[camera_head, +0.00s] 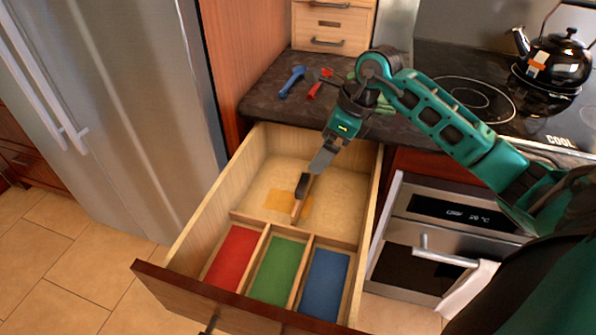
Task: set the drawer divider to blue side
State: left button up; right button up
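The open wooden drawer (205,205) has a large rear section and a front row of three compartments: red (232,257), green (278,269) and blue (326,282) from left to right. Thin fixed-looking wooden walls separate them. My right gripper (301,187) reaches down into the rear section, above an orange patch on its floor. A narrow brown wooden strip (297,210), possibly the divider, stands right at the fingers and ends near the cross wall. One dark finger shows against it; whether the fingers grip it is hidden. My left gripper is not in view.
The dark counter (270,88) behind the drawer holds a blue utensil (291,81) and red-handled tools (318,86). A steel fridge (120,110) stands left. An oven (430,250) with a towel (472,290) stands right, with a black kettle (553,58) on the cooktop.

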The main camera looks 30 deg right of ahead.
aim_at(302, 182)
jog(key=x, duration=1.1)
jog(key=shift+s+a, duration=0.1)
jog(key=shift+s, duration=0.05)
jog(key=shift+w+a+f+b, duration=0.1)
jog(key=shift+w+f+b, duration=0.1)
jog(key=shift+f+b, duration=0.15)
jog(key=shift+c, duration=1.2)
jog(key=c, duration=1.3)
jog(key=s+d, duration=0.3)
jog(key=s+d+p, duration=0.1)
jog(key=s+d, duration=0.2)
jog(key=s, duration=0.1)
jog(key=shift+s+d, duration=0.3)
jog(key=shift+s, duration=0.05)
jog(key=shift+s+d+f, duration=0.1)
